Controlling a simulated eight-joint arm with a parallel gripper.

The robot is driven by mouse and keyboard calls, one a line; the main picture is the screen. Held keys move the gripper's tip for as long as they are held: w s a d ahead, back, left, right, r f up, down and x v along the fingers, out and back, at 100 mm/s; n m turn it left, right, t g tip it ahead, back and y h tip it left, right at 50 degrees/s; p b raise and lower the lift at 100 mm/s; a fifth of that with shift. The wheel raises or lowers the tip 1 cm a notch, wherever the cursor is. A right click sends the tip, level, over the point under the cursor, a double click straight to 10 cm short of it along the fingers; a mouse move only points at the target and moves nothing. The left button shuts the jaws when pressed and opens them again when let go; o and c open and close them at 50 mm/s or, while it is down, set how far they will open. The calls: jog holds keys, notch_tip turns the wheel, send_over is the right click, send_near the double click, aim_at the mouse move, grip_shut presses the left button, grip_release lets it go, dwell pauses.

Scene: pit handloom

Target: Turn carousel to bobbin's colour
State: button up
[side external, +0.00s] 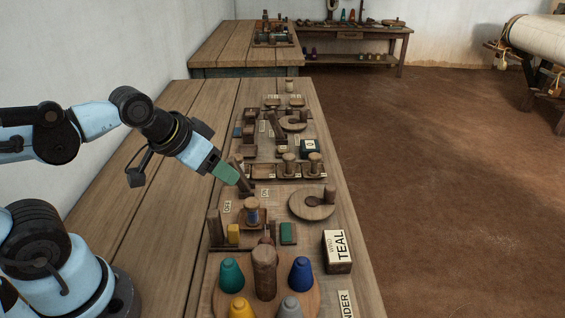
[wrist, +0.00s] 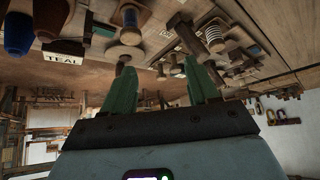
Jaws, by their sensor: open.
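The round wooden carousel (side external: 313,296) is at the bottom of the side view. Teal (side external: 231,274), blue (side external: 301,273), yellow (side external: 241,308) and grey (side external: 290,307) cones stand around its brown centre post (side external: 265,273). A wooden bobbin (side external: 252,212) with a dark blue band stands upright in a small tray behind it. A box (side external: 338,252) reads "WIND TEAL"; its label also shows upside down in the wrist view (wrist: 65,57). My gripper (side external: 227,174) is open and empty, above the bench beyond the bobbin. Its green fingers (wrist: 163,85) are spread in the wrist view.
A slanted dark wooden piece (side external: 243,181) is close to my fingertips; I cannot tell if they touch. A round wooden disc (side external: 312,207) with a spiral groove and peg lies right of the bobbin. The bench's left side is clear.

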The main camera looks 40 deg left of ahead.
jog(key=shift+o, duration=0.5)
jog(key=n+g, duration=0.7)
jog(key=n, duration=0.2)
send_near(264, 250)
notch_tip(264, 250, down, 9)
jog(key=shift+w+r, duration=0.1)
grip_shut()
